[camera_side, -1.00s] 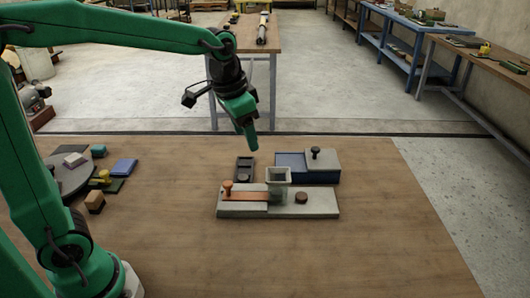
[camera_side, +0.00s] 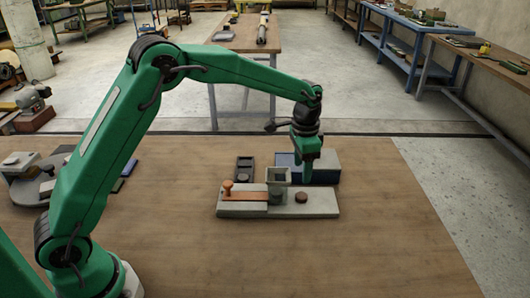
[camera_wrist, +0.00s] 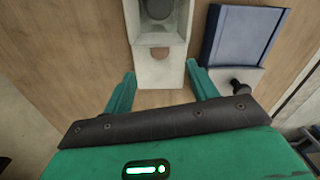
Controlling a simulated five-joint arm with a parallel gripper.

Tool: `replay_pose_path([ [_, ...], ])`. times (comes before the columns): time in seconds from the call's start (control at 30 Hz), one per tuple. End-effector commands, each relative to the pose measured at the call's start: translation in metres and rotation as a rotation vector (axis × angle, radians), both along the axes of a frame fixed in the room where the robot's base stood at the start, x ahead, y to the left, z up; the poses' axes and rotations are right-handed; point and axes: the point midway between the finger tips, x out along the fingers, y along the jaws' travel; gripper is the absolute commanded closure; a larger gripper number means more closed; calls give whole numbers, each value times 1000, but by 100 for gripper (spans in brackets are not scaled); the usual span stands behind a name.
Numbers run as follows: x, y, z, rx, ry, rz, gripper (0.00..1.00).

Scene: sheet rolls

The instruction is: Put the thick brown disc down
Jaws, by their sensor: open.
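The thick brown disc (camera_side: 301,197) lies on the right part of the long grey base plate (camera_side: 323,208). In the wrist view the disc (camera_wrist: 160,53) shows near the end of the plate (camera_wrist: 160,72), ahead of my fingertips. My gripper (camera_side: 306,181) is open and empty, pointing down just above and behind the disc. In the wrist view my gripper (camera_wrist: 163,80) has its two fingers spread to either side of the plate's end. The disc is not held.
A square grey hopper (camera_side: 278,175) and an orange slide with a knob (camera_side: 228,187) are on the plate. The front of the table is clear.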

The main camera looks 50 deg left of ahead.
Motion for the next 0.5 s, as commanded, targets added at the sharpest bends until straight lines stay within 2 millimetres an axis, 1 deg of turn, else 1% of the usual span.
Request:
replay_pose_path([
  [0.03,3,-2,-6,1,7,-7,42],
  [0.1,5,-3,-10,1,11,-13,42],
  [0.4,7,-4,-16,3,16,-19,42],
  [0.5,6,-4,-21,3,19,-19,42],
])
